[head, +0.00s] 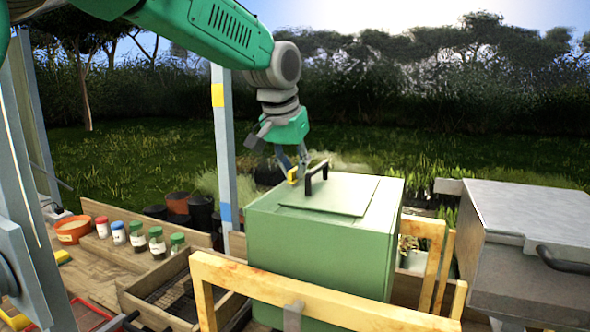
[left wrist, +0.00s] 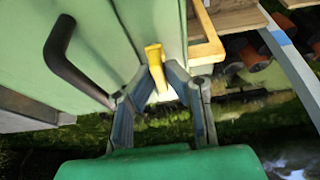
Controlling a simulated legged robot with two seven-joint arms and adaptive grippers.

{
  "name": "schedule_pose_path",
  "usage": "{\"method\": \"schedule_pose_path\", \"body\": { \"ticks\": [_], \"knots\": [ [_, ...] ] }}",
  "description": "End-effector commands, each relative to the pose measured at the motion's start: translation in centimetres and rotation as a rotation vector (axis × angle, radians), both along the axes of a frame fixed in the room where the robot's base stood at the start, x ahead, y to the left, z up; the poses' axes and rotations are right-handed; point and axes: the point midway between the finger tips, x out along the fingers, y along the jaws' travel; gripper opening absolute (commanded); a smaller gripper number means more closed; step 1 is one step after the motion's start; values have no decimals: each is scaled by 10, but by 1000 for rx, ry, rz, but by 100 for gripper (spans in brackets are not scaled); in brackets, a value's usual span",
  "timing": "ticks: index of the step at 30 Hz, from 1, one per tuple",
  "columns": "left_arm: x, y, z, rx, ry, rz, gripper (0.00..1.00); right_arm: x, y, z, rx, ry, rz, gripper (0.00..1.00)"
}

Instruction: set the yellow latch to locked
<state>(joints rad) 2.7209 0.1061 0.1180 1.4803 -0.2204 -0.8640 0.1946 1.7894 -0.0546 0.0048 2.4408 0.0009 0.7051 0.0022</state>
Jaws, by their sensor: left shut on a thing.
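The yellow latch (head: 292,175) is a small piece at the back edge of the green box's (head: 315,245) top, left of a black handle (head: 317,177). My left gripper (head: 291,163) reaches down behind the box and is shut on the latch. In the left wrist view the latch (left wrist: 154,54) stands between the fingertips of my left gripper (left wrist: 150,84), with its far end showing beyond them. The fingers hide part of the latch, and I cannot tell whether it is set to locked. My right gripper is not in view.
A wooden frame (head: 320,302) stands in front of the green box. A grey metal box (head: 530,235) with a dark handle is at the right. Several small jars (head: 157,242) and an orange pot (head: 72,229) stand at the left. A grey post (head: 223,130) rises left of the gripper.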

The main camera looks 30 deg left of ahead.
Motion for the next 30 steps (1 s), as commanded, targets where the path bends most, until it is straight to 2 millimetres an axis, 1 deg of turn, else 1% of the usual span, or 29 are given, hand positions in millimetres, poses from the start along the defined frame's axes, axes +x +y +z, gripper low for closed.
{"method": "schedule_pose_path", "body": {
  "ticks": [5,11,30],
  "knots": [
    [0,0,2,-2,-2,-56,0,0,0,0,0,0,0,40],
    [-1,-1,2,-5,-4,-188,0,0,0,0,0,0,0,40],
    [-1,-3,2,-4,-11,-789,0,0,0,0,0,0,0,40]
  ]
}}
